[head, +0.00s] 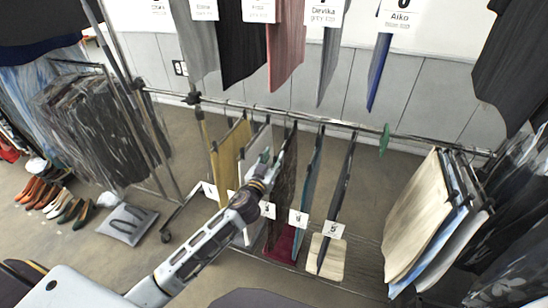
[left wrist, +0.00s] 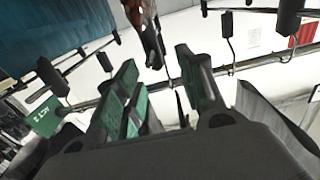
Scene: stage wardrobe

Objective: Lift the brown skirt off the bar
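The brown skirt (head: 284,190) hangs edge-on from the lower bar (head: 340,128) in the head view, between a pale grey garment and a teal one. My left gripper (head: 268,166) is beside its upper part, on its left in the picture. Whether they touch is unclear. In the left wrist view my left gripper (left wrist: 162,92) has its green-padded fingers apart. A narrow brown patterned strip, apparently the brown skirt (left wrist: 146,32), shows beyond the gap between them. No garment is visibly clamped. My right gripper is out of view.
A gold garment (head: 231,152), a teal garment (head: 310,178) and a dark grey one (head: 339,193) hang close by. Cream and blue garments (head: 418,215) hang at the right end. A green tag (head: 385,139) hangs on the bar. Shoes (head: 72,211) and a grey cushion (head: 127,223) lie left.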

